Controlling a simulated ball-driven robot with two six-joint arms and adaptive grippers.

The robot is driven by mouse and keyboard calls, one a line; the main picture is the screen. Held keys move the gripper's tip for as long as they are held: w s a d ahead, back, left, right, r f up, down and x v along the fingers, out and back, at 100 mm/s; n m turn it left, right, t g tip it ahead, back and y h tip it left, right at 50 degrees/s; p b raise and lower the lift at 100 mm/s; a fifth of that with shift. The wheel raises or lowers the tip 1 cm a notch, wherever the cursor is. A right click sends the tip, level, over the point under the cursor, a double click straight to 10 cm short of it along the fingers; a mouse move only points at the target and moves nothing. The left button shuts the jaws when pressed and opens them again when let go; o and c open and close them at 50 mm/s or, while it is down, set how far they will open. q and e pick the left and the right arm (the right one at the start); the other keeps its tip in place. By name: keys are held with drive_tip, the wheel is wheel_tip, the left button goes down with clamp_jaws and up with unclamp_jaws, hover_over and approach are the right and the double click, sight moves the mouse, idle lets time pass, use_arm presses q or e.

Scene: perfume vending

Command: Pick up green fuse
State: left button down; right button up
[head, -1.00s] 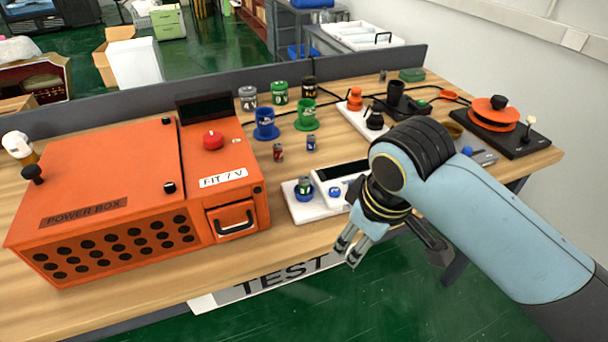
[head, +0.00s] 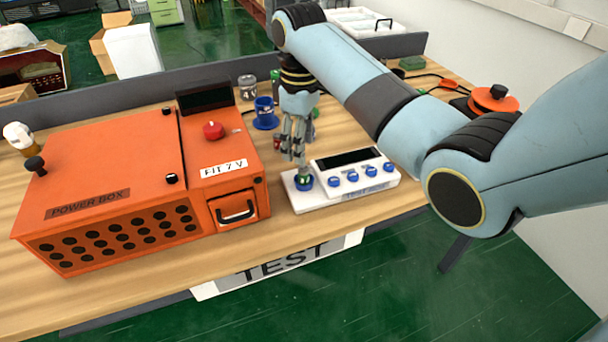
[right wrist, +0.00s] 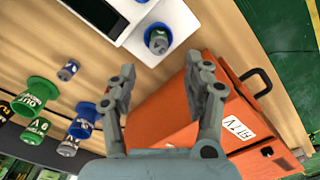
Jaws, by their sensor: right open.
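The green fuse (head: 303,180) stands in the round blue socket at the left end of the white tester (head: 320,201). In the right wrist view the fuse (right wrist: 158,39) shows end-on inside the blue ring. The fuse lies a little past the fingertips. My left gripper is not in view.
The orange power box (head: 100,170) stands close to the left of the tester. A blue holder (head: 265,113) is behind. The right wrist view shows a small blue fuse (right wrist: 68,70) and a green holder (right wrist: 37,96). The table's front edge lies just before the tester.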

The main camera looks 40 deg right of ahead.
sight(304, 168)
wheel_tip(304, 168, down, 2)
drive_tip(key=f, duration=0.4)
drive_tip(key=shift+s+d+f+p, duration=0.2)
drive_tip(key=shift+s+f+p, duration=0.05)
drive_tip(key=shift+p, duration=0.15)
drive_tip(key=shift+f, duration=0.45)
clamp_jaws()
drive_tip(key=shift+r, duration=0.1)
